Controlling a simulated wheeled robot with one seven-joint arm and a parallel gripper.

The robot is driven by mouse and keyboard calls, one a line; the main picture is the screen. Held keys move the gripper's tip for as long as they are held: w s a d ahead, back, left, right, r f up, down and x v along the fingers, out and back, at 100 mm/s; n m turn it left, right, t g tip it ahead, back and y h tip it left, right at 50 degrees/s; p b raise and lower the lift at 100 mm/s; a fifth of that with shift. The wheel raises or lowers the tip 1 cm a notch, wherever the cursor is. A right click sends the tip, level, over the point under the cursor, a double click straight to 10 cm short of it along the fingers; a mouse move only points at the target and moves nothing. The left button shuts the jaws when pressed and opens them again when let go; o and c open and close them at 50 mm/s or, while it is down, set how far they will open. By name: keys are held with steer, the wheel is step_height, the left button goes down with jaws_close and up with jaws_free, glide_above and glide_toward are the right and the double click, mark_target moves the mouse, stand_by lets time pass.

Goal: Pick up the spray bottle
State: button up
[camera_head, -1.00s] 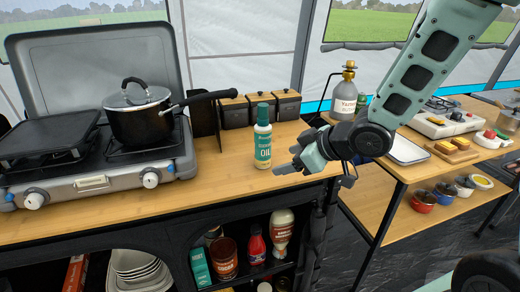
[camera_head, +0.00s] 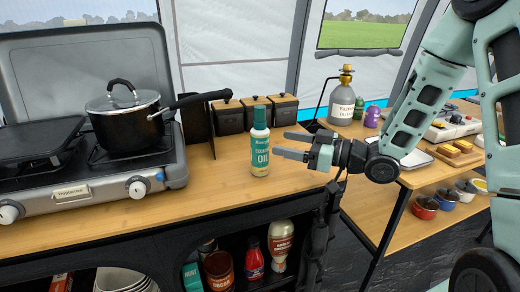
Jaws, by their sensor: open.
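The spray bottle (camera_head: 260,148) is a small green-capped bottle with a white shoulder and a teal label reading "OIL". It stands upright on the wooden counter, right of the stove. My gripper (camera_head: 287,145) is just to the right of the bottle, its two fingers spread and pointing left toward it. The gripper is open and empty. From this view I cannot tell whether a fingertip touches the bottle or how far the fingers are from it in depth.
A camping stove (camera_head: 90,190) with a lidded black pot (camera_head: 128,125) stands left; the pot's handle reaches toward the bottle. Wooden-lidded canisters (camera_head: 229,117) stand behind it. A gas cylinder (camera_head: 342,103) stands back right. The counter (camera_head: 215,192) in front of the bottle is clear.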

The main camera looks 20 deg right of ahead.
mark_target(253, 134)
steer(key=shift+r+p+x, duration=0.15)
steer(key=shift+x, duration=1.4)
steer(key=shift+r+p+x, duration=0.1)
steer(key=shift+r+x, duration=0.05)
steer(key=shift+x, duration=1.45)
steer(key=shift+r+p+x, duration=0.15)
steer(key=shift+x, duration=1.4)
steer(key=shift+s+a, duration=0.15)
steer(key=c, duration=1.2)
